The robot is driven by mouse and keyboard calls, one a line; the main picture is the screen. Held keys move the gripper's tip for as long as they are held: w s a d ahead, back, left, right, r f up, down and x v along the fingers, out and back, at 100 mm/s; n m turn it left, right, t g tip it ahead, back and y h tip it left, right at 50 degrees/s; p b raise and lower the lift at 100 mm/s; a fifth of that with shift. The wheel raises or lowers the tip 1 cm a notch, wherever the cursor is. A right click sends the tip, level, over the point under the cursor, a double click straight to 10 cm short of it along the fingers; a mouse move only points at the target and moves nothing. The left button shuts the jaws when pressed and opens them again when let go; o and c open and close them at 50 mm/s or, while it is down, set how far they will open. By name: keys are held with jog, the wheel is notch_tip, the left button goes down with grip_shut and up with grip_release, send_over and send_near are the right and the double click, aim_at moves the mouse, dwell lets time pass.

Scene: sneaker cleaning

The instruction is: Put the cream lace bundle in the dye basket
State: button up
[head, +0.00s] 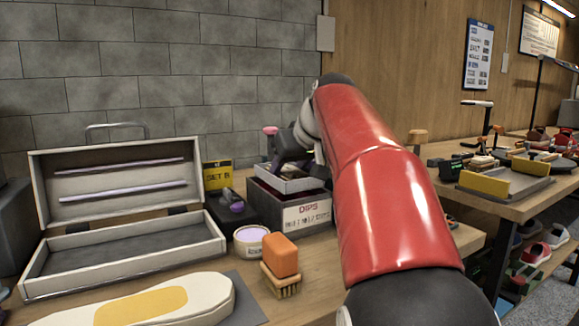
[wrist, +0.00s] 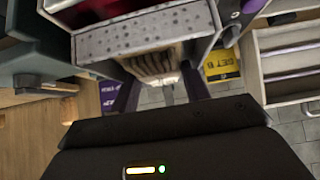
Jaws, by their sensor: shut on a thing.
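My gripper (wrist: 160,80) is shut on a cream, ridged bundle (wrist: 155,62), which I take as the cream lace bundle. A grey metal basket with a perforated wall (wrist: 130,40) is right by the bundle in the wrist view. I cannot tell whether they touch. In the head view a silver basket (head: 291,180) shows at the top of a dark box marked DIPS (head: 307,214). My gripper is above and behind it there, partly hidden by my red arm. I cannot make out the bundle in the head view.
A round tub (head: 250,240), an orange brush (head: 281,262) and a shoe sole form (head: 150,303) are in front. Another bench (head: 520,205) is at right.

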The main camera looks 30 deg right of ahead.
jog(key=o, duration=0.7)
jog(key=shift+o, duration=0.2)
jog(key=shift+s+r, duration=0.15)
jog(key=shift+r, duration=0.2)
jog(key=p+v, duration=0.1)
jog(key=v, duration=1)
jog(key=shift+s+p, duration=0.2)
jog(key=shift+p, duration=0.15)
